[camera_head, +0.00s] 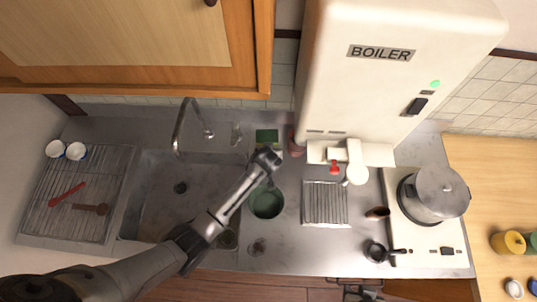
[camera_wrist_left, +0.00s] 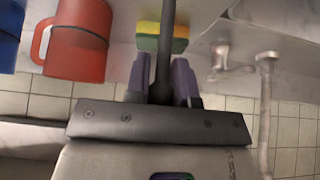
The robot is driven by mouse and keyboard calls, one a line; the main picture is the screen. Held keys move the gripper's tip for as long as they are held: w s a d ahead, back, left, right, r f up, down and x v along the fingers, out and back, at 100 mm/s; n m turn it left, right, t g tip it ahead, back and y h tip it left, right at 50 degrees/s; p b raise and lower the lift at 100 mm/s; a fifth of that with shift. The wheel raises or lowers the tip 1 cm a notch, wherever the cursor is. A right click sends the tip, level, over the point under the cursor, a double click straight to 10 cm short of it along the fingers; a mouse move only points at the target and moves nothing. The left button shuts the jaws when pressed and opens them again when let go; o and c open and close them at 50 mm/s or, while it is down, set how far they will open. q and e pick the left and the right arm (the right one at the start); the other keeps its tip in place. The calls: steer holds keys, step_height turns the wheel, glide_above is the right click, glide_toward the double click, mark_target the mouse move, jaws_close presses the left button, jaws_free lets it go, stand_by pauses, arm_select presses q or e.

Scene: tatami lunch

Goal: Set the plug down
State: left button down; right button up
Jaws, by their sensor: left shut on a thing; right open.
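My left arm reaches across the sink's right side, and its gripper (camera_head: 268,160) is above the back counter, with its fingertips mostly hidden in the head view. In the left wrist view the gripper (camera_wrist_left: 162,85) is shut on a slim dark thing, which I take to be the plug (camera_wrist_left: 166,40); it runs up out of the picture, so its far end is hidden. The sink (camera_head: 160,215) has a round dark drain (camera_head: 181,187). My right gripper (camera_head: 362,291) is open at the bottom edge of the head view, partly cut off.
A green and yellow sponge (camera_wrist_left: 175,38) and a red mug (camera_wrist_left: 77,42) are near the left gripper. A green bowl (camera_head: 267,203) stands right of the sink, beside a ribbed rack (camera_head: 325,204). A tap (camera_head: 180,130) rises behind the sink. A pot (camera_head: 438,193) stands at right.

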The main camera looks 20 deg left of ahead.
arm_select(q)
steer(key=shift+f, duration=0.45)
steer(key=shift+f, duration=0.15)
steer(key=c, duration=1)
jaws_free()
steer(key=shift+r, duration=0.25)
steer(key=p+v, duration=0.1)
steer(key=v, duration=1)
steer(key=shift+s+r, duration=0.25)
steer(key=shift+r, duration=0.1)
